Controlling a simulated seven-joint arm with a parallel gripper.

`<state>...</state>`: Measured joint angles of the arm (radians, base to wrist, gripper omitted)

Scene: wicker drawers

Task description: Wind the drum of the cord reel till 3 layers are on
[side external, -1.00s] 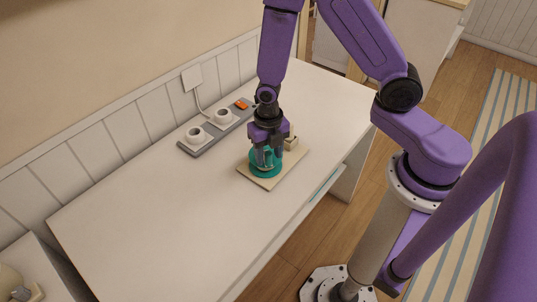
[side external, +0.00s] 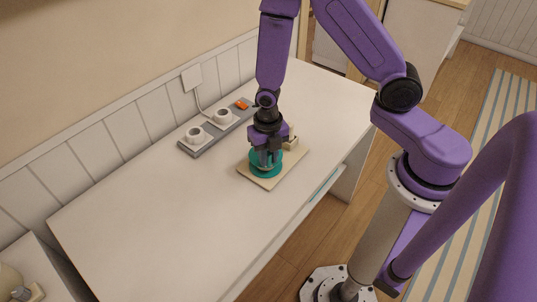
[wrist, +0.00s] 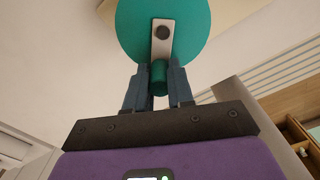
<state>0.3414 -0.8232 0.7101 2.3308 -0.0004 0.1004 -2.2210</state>
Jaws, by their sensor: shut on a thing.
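The cord reel (side external: 266,170) has a teal drum on a beige base board (side external: 268,184) on the white table. In the wrist view the drum's round teal face (wrist: 190,30) shows with a pale crank arm (wrist: 162,42) and a green crank knob (wrist: 159,76). My gripper (wrist: 159,84) is shut on the crank knob, one dark finger on each side. In the side view my gripper (side external: 266,152) is over the drum and hides part of it. The cord layers on the drum cannot be made out.
A grey power strip (side external: 208,136) with two white plugs and an orange switch (side external: 242,105) lies along the wall side. A small beige block (side external: 291,142) stands on the board behind the drum. The table's left part is clear.

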